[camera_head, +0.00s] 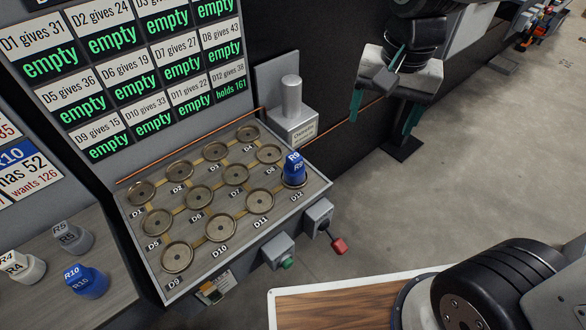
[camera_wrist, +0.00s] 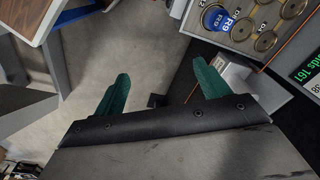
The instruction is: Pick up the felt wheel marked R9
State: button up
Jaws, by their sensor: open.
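The blue felt wheel marked R9 (camera_head: 293,170) sits upright in the dish labelled D12, at the right end of the dish board (camera_head: 225,238). My gripper (camera_head: 383,112) hangs to the upper right of the board, apart from R9. Its two green fingers are spread, with nothing between them; in the wrist view my gripper (camera_wrist: 162,88) shows the same wide gap over bare floor.
A grey cylinder on a block (camera_head: 291,97) stands behind R9. A red-handled lever (camera_head: 338,245) and a green button (camera_head: 287,262) are at the board's front. Wheel R10 (camera_head: 86,282) and grey wheels (camera_head: 72,238) stand at left. The other dishes are empty.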

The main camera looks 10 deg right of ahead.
jog(key=w+a+f+m, duration=0.3)
jog(key=w+a+f, duration=0.3)
jog(key=a, duration=0.2)
jog(key=m, duration=0.3)
send_over(294, 156)
jog(key=shift+g, duration=0.4)
notch_tip(294, 156, down, 6)
jog(key=shift+d+r, duration=0.1)
jog(key=shift+d, duration=0.05)
jog(key=shift+a+f, duration=0.2)
jog(key=shift+f, duration=0.15)
notch_tip(294, 156, down, 8)
jog(key=shift+d+r, duration=0.1)
jog(key=shift+r, duration=0.05)
jog(key=c, duration=1.1)
